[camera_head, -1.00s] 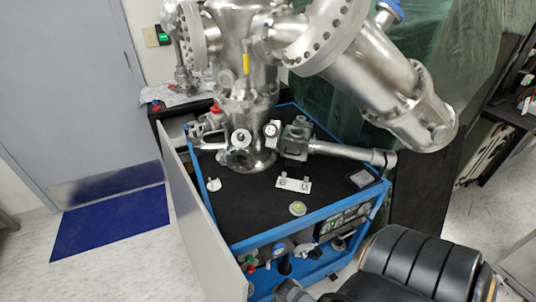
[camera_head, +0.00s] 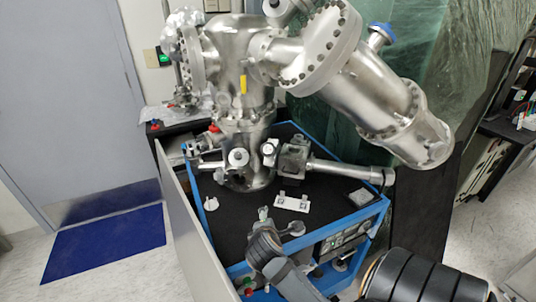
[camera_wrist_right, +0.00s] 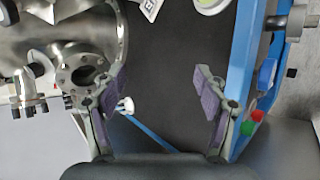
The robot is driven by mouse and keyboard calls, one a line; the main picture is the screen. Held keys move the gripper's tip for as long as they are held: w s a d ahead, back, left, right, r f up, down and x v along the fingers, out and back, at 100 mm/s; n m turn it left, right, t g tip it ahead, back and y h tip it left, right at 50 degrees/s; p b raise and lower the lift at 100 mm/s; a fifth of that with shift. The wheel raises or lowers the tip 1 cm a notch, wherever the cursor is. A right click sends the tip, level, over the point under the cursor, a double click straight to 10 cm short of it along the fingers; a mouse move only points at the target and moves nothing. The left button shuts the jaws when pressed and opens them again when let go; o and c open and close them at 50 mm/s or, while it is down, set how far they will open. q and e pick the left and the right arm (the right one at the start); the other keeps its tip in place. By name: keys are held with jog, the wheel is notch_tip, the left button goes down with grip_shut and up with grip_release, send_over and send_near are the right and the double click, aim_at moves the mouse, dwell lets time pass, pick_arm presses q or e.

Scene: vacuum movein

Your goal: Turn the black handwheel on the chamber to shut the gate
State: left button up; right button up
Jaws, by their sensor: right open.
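The steel chamber (camera_head: 243,65) stands on the black top of a blue-framed cart. Round knobs (camera_head: 238,157) and (camera_head: 268,148) sit low on its front; I cannot tell for sure which part is the black handwheel. My right gripper (camera_head: 280,222) reaches in from the lower right, above the cart's front edge and in front of the chamber base. In the right wrist view the right gripper (camera_wrist_right: 158,85) is open and empty, its purple pads wide apart over the black top. A round steel flange (camera_wrist_right: 82,70) lies left of it. My left gripper is out of view.
A long steel tube (camera_head: 340,170) points right from the chamber's base. A white plate (camera_head: 291,203) and a small white part (camera_head: 211,203) lie on the cart top. The cart's blue frame (camera_head: 350,222) and a grey side panel (camera_head: 190,225) bound the space.

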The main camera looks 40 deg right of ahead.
jog(key=w+d+r+n+t+h, duration=0.2)
jog(key=w+d+r+n+h, duration=0.25)
jog(key=r+n, duration=0.25)
jog(key=n+t+h, duration=0.2)
jog(key=n, duration=0.6)
send_near(268, 151)
jog(key=shift+m, duration=0.3)
jog(key=p+x, duration=0.1)
jog(key=x, duration=0.9)
jog(key=shift+w+d, duration=0.2)
jog(key=shift+w, duration=0.05)
jog(key=c, duration=1.2)
jog(key=shift+o, duration=0.2)
jog(key=shift+m+g, duration=0.3)
